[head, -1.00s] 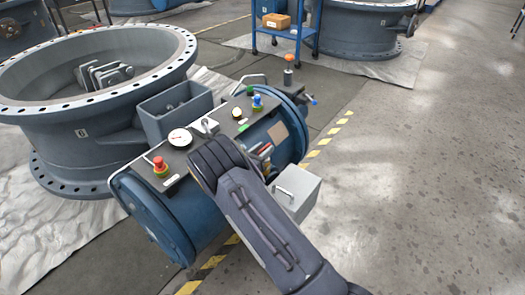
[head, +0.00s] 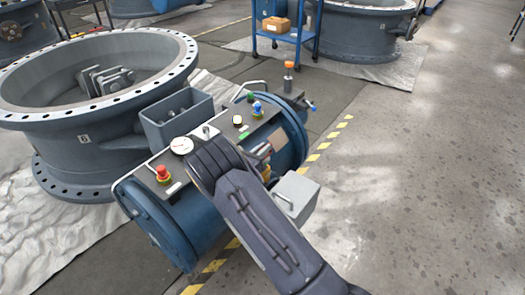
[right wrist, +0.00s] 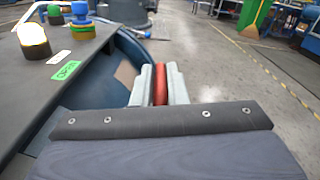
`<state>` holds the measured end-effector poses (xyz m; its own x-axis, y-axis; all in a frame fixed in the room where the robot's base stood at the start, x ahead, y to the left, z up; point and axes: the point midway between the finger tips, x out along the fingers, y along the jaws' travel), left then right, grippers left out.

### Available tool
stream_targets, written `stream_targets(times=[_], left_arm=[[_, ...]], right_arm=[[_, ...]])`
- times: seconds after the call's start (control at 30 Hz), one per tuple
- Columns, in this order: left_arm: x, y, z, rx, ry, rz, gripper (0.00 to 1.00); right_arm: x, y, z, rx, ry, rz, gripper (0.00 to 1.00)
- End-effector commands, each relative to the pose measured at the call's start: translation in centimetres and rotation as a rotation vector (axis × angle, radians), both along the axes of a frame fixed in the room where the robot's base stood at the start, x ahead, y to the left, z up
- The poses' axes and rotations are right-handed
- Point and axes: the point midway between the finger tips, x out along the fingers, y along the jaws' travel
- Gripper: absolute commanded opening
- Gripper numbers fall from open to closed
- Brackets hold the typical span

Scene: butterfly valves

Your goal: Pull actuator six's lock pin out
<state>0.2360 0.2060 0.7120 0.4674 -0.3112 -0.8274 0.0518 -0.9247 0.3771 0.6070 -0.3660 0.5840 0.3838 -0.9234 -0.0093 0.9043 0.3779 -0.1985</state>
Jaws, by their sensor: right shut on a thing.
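The blue cylindrical actuator (head: 175,228) with its dark control panel lies beside the grey valve body (head: 95,160), which carries a plate that seems to read 6. My right gripper (right wrist: 154,85) is shut on a red grip, apparently the lock pin (right wrist: 160,86), near the actuator's right side in the right wrist view. In the head view my right wrist hides part of the panel, and the fingers and pin barely show. I cannot tell how far the pin sits in its hole. My left gripper is not in view.
The panel carries a red button (head: 162,173), a white gauge (head: 181,145) and a blue knob (head: 257,110). A grey box with a handle (head: 296,195) sits at the actuator's front right. An orange-topped post (head: 289,78) rises behind. The floor to the right is clear.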

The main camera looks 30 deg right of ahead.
Motion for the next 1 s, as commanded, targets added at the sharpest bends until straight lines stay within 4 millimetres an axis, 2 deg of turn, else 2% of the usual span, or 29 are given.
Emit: stream_targets(times=[0.2,0.23,0.37,0.67,0.77,1.0], left_arm=[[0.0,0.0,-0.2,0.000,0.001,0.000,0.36],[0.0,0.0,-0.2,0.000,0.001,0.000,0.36],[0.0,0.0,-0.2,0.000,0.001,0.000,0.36],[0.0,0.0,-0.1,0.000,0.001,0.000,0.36],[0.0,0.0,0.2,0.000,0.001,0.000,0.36],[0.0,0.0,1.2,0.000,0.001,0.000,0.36]], right_arm=[[0.0,-0.2,0.4,-0.013,-0.006,-0.004,0.00],[0.0,-0.2,0.4,-0.013,-0.006,-0.004,0.16],[0.0,-0.2,0.3,-0.011,-0.005,-0.004,0.33],[0.0,0.1,0.2,-0.007,-0.005,-0.001,0.33],[-0.3,1.0,0.3,-0.006,-0.005,0.002,0.33],[-1.9,4.8,0.4,-0.009,-0.004,0.001,0.33]])
